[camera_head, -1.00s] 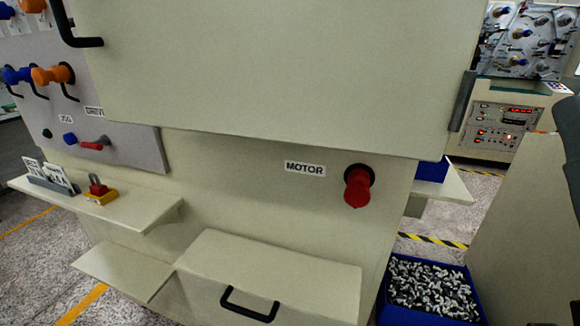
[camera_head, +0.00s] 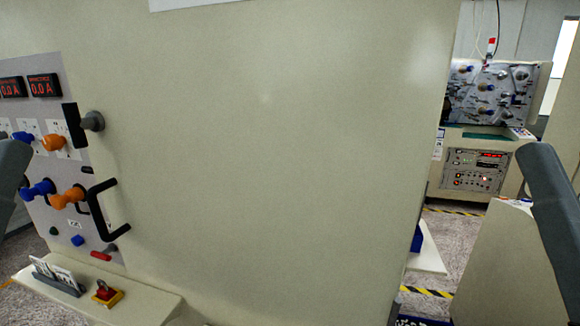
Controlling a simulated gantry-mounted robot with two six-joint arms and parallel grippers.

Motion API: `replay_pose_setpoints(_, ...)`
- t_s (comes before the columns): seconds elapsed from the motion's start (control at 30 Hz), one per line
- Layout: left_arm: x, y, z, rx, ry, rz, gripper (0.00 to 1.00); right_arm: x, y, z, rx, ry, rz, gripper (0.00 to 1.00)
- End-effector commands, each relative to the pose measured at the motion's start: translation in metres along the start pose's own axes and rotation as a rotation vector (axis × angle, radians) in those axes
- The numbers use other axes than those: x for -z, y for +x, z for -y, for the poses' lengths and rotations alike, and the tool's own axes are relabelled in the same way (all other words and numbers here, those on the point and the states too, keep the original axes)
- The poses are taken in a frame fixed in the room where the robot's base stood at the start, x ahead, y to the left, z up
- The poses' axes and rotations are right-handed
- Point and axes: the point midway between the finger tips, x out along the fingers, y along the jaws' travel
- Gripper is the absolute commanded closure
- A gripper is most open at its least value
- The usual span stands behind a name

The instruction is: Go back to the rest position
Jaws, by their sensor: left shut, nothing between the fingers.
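Neither gripper shows in the head view now. A grey link of my left arm (camera_head: 10,172) shows at the left edge. A dark grey link of my right arm (camera_head: 552,190) slants in at the right edge. The fingers of both grippers are out of the picture. Neither arm link visibly touches anything.
A large cream machine cabinet (camera_head: 260,140) fills the middle, with a black door handle (camera_head: 108,208) at its left. The control panel (camera_head: 45,115) has blue and orange knobs. A shelf (camera_head: 150,302) carries a yellow-based red padlock (camera_head: 105,293). Another machine (camera_head: 472,168) stands behind at right.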

Motion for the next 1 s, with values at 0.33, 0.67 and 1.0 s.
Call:
replay_pose_setpoints(0.33, 0.12, 0.131, -0.001, -0.002, 0.002, 0.0, 1.0, 0.123, 0.131, 0.0, 0.0, 0.0, -0.005, 0.45)
replay_pose_setpoints(0.67, 0.221, 0.241, -0.001, -0.002, 0.002, 0.001, 1.0, 0.225, 0.24, -0.001, 0.0, 0.0, -0.005, 0.45)
replay_pose_setpoints(1.0, 0.239, 0.261, -0.001, -0.002, 0.002, 0.001, 1.0, 0.243, 0.26, -0.001, 0.0, 0.0, -0.004, 0.45)
